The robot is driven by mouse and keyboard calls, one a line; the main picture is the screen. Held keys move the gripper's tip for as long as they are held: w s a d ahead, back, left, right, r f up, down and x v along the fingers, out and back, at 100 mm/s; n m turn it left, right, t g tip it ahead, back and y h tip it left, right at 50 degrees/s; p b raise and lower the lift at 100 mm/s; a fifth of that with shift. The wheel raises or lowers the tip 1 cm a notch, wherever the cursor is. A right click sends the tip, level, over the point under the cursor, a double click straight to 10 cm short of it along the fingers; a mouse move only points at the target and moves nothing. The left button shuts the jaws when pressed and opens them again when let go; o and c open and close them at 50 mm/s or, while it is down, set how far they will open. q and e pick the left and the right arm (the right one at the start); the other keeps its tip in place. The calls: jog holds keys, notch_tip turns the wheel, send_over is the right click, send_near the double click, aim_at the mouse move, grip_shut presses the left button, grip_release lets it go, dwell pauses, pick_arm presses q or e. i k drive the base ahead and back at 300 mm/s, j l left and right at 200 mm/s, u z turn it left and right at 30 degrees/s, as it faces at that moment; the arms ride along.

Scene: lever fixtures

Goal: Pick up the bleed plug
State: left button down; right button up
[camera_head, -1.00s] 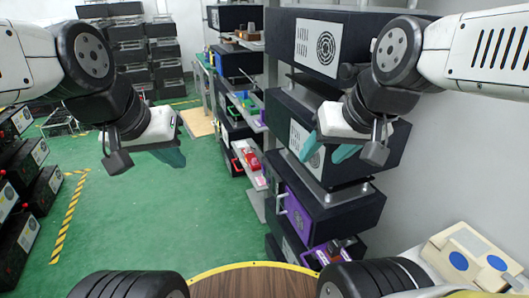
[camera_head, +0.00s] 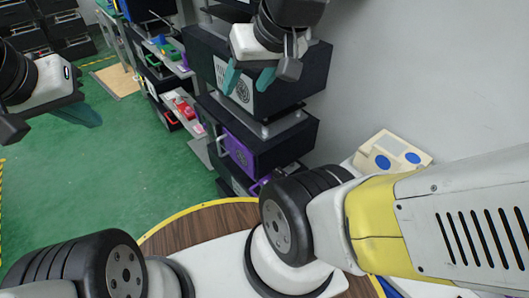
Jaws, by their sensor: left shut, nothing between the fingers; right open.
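I cannot make out a bleed plug for certain in the head view. My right gripper (camera_head: 248,80) is open, with its two teal fingers apart and nothing seen between them. It is in front of the upper black box unit (camera_head: 285,92) with a white vent panel. My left gripper (camera_head: 85,116) is shut and empty, over the green floor at the left. Small red items (camera_head: 183,107) lie on a grey shelf between the two grippers, apart from both.
A lower black unit has a purple panel (camera_head: 238,152) with a handle. Green and blue parts (camera_head: 165,46) sit on a farther shelf. A cream box with blue discs (camera_head: 392,153) stands by the wall at right. Open green floor (camera_head: 85,185) lies at left.

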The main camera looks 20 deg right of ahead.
aim_at(278, 173)
jog(key=z, duration=0.45)
jog(key=l+z, duration=0.15)
jog(key=z, duration=0.7)
